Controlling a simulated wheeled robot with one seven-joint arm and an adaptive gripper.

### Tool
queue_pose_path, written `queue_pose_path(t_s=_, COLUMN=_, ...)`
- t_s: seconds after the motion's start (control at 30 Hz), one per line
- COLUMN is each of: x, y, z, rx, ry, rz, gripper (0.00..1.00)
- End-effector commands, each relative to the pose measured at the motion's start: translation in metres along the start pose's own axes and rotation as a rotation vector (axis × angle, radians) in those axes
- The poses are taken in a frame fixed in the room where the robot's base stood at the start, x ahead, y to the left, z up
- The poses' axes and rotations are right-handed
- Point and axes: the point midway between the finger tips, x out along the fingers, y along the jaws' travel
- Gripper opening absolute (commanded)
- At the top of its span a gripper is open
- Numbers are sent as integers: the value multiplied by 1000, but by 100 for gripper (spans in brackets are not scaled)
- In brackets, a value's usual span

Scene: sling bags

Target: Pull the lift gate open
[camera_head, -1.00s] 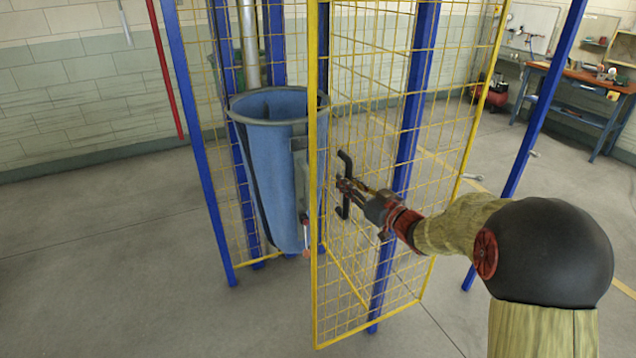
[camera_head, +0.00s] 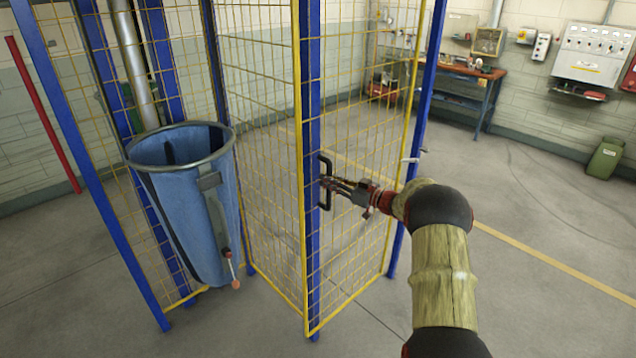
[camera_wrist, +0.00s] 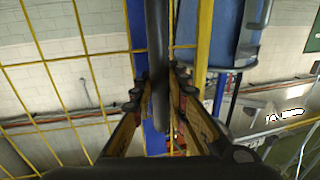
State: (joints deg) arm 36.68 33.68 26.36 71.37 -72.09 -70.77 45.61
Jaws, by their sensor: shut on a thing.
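The lift gate is a yellow-framed wire mesh panel (camera_head: 300,140) in the middle of the head view. Its near-left edge stands away from the left blue post, leaving a gap with the tub visible beyond. A black handle (camera_head: 323,165) sits near that edge; it also shows as a dark upright bar in the wrist view (camera_wrist: 157,45). My gripper (camera_head: 332,184) is shut on the handle, reaching it from the right. In the wrist view its fingers (camera_wrist: 160,95) lie on either side of the bar. The exact finger contact is partly hidden.
A blue tub (camera_head: 185,215) with a small lever (camera_head: 232,268) stands left of the gate, beside the left blue post (camera_head: 100,190). Blue posts and mesh enclose the back. A workbench (camera_head: 455,72) and green bin (camera_head: 604,158) are far off. Floor at right is clear.

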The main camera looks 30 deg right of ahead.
Motion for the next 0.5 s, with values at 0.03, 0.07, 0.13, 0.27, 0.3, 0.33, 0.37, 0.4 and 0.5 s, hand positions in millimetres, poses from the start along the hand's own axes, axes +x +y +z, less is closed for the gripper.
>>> queue_pose_path(t_s=0.03, x=-1, y=4, z=1, rx=1, ry=-1, rz=1, gripper=0)
queue_pose_path(t_s=0.07, x=-1, y=6, z=1, rx=1, ry=-1, rz=1, gripper=0)
queue_pose_path(t_s=0.13, x=-1, y=9, z=0, rx=0, ry=-1, rz=0, gripper=0)
queue_pose_path(t_s=0.27, x=-2, y=11, z=0, rx=0, ry=0, rz=0, gripper=0)
queue_pose_path(t_s=0.3, x=-2, y=11, z=0, rx=0, ry=0, rz=0, gripper=0)
queue_pose_path(t_s=0.33, x=-2, y=11, z=0, rx=0, ry=0, rz=0, gripper=0)
queue_pose_path(t_s=0.37, x=-2, y=11, z=0, rx=0, ry=0, rz=0, gripper=0)
queue_pose_path(t_s=0.4, x=-2, y=10, z=0, rx=0, ry=0, rz=0, gripper=0)
queue_pose_path(t_s=0.5, x=-1, y=10, z=0, rx=0, ry=0, rz=0, gripper=0)
